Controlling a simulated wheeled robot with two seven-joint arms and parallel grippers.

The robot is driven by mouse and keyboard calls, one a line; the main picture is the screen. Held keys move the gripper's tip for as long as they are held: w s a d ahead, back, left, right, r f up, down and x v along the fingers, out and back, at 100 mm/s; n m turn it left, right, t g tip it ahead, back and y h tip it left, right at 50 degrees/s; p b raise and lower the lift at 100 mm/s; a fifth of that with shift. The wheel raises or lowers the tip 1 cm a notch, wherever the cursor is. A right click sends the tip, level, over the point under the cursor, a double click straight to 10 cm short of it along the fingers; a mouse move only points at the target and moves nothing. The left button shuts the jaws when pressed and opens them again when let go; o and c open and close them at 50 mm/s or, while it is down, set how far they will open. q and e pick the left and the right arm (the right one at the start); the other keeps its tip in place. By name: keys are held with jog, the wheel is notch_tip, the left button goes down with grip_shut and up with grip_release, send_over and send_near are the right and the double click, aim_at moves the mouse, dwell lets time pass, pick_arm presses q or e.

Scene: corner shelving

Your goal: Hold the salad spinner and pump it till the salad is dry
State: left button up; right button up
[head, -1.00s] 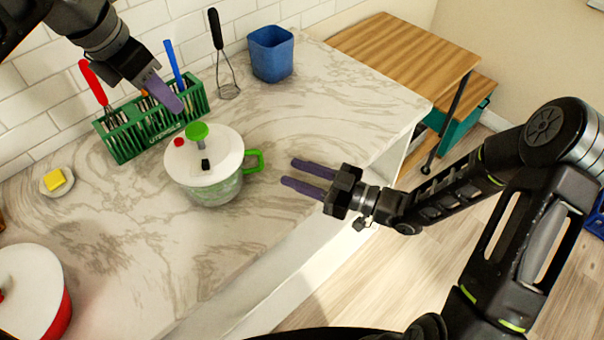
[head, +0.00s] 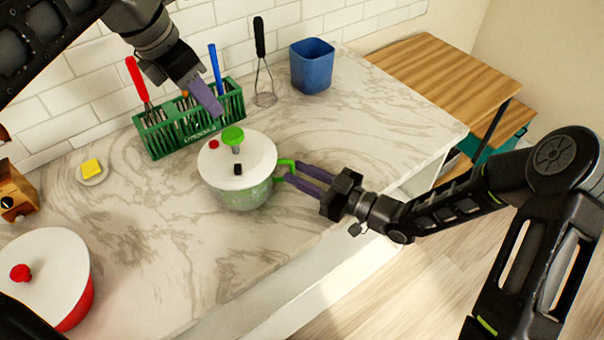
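The salad spinner (head: 256,153) stands upright on the marble counter, with a white lid, a green pump knob (head: 232,136), a clear greenish bowl and a green side handle (head: 286,164). My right gripper (head: 290,173) is at this handle, its purple fingers apart, with part of the handle between the tips. Whether both fingers touch it is unclear. My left gripper (head: 216,111) hangs above and behind the lid, in front of the green rack. It shows edge-on, with only one finger distinct, and looks clear of the knob.
A green utensil rack (head: 161,143) stands close behind the spinner, with a whisk (head: 264,84) and a blue cup (head: 311,72) to its right. A white-lidded red pot (head: 75,309) is at front left. A yellow block (head: 90,167) lies on a small dish. Counter front is clear.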

grip_shut()
dwell(1.2)
jog(key=shift+o, duration=0.7)
grip_release()
grip_shut()
dwell(1.0)
